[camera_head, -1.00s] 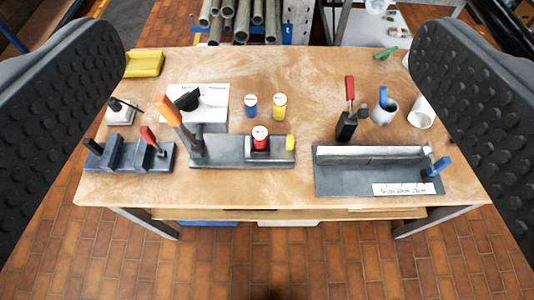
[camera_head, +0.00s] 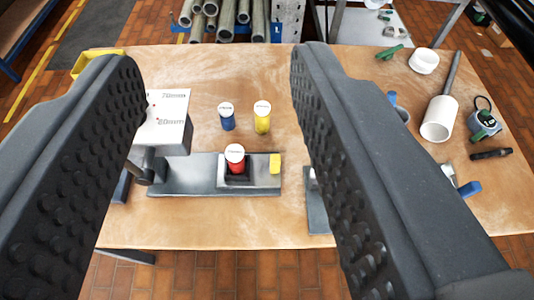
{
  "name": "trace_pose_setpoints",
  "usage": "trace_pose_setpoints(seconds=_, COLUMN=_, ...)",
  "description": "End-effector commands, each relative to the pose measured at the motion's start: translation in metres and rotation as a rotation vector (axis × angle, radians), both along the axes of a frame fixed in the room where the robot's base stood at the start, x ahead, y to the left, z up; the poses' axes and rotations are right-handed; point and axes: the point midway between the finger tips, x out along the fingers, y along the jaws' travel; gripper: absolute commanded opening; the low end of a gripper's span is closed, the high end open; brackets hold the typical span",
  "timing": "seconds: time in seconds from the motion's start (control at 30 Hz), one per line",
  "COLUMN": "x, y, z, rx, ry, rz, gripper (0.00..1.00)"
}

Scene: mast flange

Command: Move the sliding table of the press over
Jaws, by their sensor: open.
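The press has a long grey base (camera_head: 190,175), seen on the wooden bench between my fingers. Its sliding table (camera_head: 262,178) is a grey block on the right part of the base. The sliding table carries a red cylinder with a white cap (camera_head: 236,160) and has a yellow tab (camera_head: 275,163) at its right end. The orange press lever seen earlier is hidden behind my left finger. My gripper (camera_head: 216,60) is open and empty, its fingers framing the press from above. I cannot tell their height above it.
A blue capped cylinder (camera_head: 227,118) and a yellow one (camera_head: 262,118) stand behind the press. A white block with size labels (camera_head: 168,125) is at left. My right finger covers much of the grey tray (camera_head: 317,212).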

Motion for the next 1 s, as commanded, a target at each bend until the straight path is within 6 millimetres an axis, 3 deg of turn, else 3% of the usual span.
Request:
trace_pose_setpoints(seconds=0.03, x=0.02, y=-0.003, z=-0.039, rx=0.007, ry=0.021, rz=0.008, gripper=0.44)
trace_pose_setpoints(seconds=0.17, x=0.06, y=-0.013, z=-0.114, rx=0.012, ry=0.035, rz=0.016, gripper=0.44)
trace_pose_setpoints(seconds=0.3, x=0.091, y=-0.022, z=-0.201, rx=0.016, ry=0.059, rz=0.01, gripper=0.44)
trace_pose_setpoints(seconds=0.5, x=0.116, y=-0.036, z=-0.323, rx=0.009, ry=0.092, rz=-0.028, gripper=0.44)
trace_pose_setpoints(seconds=0.6, x=0.12, y=-0.042, z=-0.367, rx=0.003, ry=0.105, rz=-0.051, gripper=0.44)
trace_pose_setpoints(seconds=0.73, x=0.121, y=-0.047, z=-0.404, rx=-0.007, ry=0.119, rz=-0.072, gripper=0.44)
trace_pose_setpoints(seconds=1.0, x=0.13, y=-0.049, z=-0.42, rx=-0.013, ry=0.121, rz=-0.082, gripper=0.44)
